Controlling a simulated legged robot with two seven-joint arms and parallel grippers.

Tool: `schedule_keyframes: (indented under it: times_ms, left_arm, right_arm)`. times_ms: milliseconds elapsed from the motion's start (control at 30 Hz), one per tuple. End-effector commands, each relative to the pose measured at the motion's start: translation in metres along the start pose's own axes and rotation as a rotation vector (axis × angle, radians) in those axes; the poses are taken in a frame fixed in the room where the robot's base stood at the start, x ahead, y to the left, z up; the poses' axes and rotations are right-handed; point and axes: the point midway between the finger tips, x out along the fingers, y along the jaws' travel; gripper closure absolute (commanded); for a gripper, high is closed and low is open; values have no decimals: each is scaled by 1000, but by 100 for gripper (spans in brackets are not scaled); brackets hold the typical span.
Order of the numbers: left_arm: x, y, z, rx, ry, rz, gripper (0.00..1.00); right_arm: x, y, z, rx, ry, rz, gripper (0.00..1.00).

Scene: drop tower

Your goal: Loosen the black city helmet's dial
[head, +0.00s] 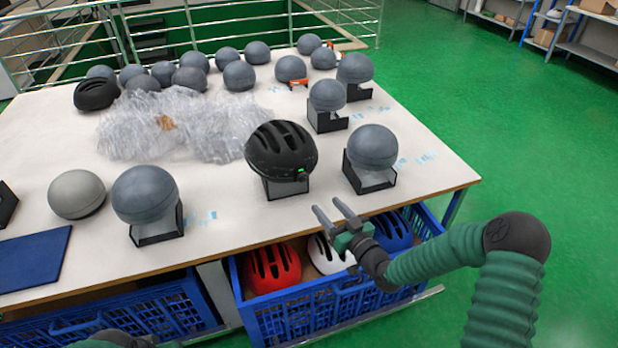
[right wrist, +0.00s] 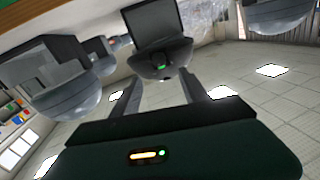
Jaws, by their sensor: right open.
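The black city helmet (head: 278,146) sits on a dark stand (head: 286,187) near the table's front edge. A small green-lit part, which looks like the dial (head: 300,171), shows low on its rim facing me. In the right wrist view, which looks upside down, the helmet (right wrist: 162,54) and green part (right wrist: 161,67) appear beyond and between my finger lines. My right gripper (head: 335,208) is open and empty, apart from the helmet, in front of it and to its right, over the table's front edge. My left gripper's fingers are not in view.
Grey headforms on stands flank the helmet, one at right (head: 372,147) and one at left (head: 146,194). Clear plastic wrap (head: 190,122) lies behind left. Another black helmet (head: 96,93) lies far left.

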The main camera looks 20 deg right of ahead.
Motion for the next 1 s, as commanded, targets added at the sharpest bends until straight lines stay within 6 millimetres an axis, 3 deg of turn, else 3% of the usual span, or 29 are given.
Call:
schedule_keyframes:
  times_ms: [300,500,833,1000]
  left_arm:
    - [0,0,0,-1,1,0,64]
    - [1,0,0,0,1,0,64]
    - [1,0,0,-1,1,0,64]
    - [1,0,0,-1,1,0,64]
  right_arm:
    - [82,9,1,10,5,2,48]
    - [116,7,0,8,4,2,48]
    - [125,5,0,6,1,2,48]
    - [124,7,0,8,2,2,67]
